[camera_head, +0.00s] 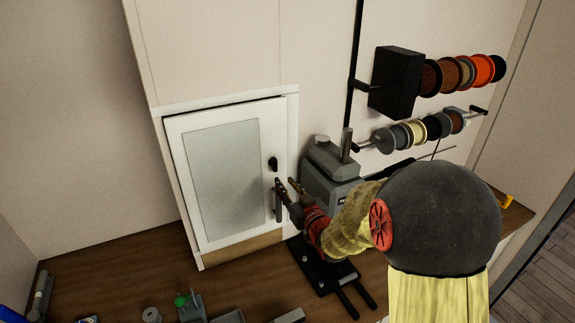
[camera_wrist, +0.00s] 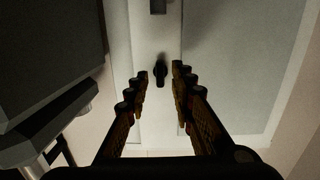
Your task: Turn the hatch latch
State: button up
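The hatch is a white cabinet door (camera_head: 183,151) with a pale frosted panel, and it looks shut. Its latch (camera_head: 272,163) is a small black knob on the door's right edge, above a grey bar handle (camera_head: 278,202). My gripper (camera_head: 285,185) is open and empty, with its fingertips near the latch and handle. In the wrist view the latch (camera_wrist: 161,71) appears in line with the gap between my fingertips (camera_wrist: 160,76), with space on both sides. I cannot tell how far beyond the tips it lies. The handle (camera_wrist: 158,6) shows at the top edge.
A grey machine (camera_head: 330,165) stands close to the right of the door, beside my gripper. Spools (camera_head: 462,73) and a black box (camera_head: 396,80) are on the wall at right. Small items (camera_head: 190,303) lie on the wooden bench (camera_head: 245,287) below the door.

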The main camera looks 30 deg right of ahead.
aim_at(276, 167)
jog(key=shift+t+y, duration=0.3)
jog(key=shift+t, duration=0.1)
jog(key=w, duration=0.3)
jog(key=w+r+p, duration=0.1)
jog(key=w, duration=0.2)
jog(key=shift+w+d+r+p, duration=0.15)
jog(key=shift+r+p, duration=0.05)
jog(key=shift+p, duration=0.1)
jog(key=shift+w+b, duration=0.6)
jog(key=shift+w, duration=0.3)
jog(key=shift+s+r, duration=0.1)
jog(key=shift+r, duration=0.05)
grip_shut()
